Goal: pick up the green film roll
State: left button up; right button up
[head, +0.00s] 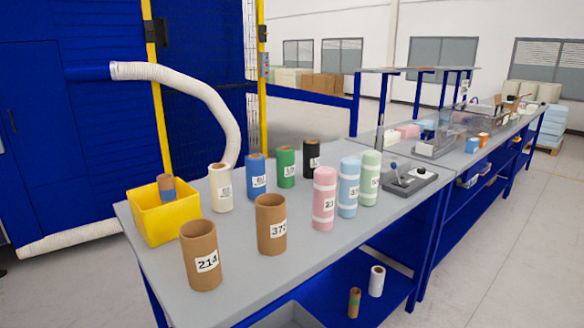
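A green roll (286,168) with a white label and a brown cardboard core stands upright on the grey table (330,255), in the back row between a blue roll (257,180) and a black roll (311,156). A pale green roll (370,180) with white bands stands further right, at the end of the pastel rolls. Neither of my grippers shows in the head view.
A white roll (220,190) and a yellow bin (160,212) holding a small roll stand at left. Cardboard tubes (201,258) (271,226) and pink (324,200) and light blue (348,190) rolls stand in front. A lever device (410,180) sits at right. The table's front edge is clear.

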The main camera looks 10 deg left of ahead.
aim_at(286, 155)
jog(key=i+l, duration=0.25)
jog(key=i+l+u, duration=0.15)
jog(key=l, duration=0.3)
jog(key=i+l, duration=0.3)
jog(key=i+l+u, duration=0.1)
jog(key=i+l, duration=0.15)
jog(key=l, duration=0.2)
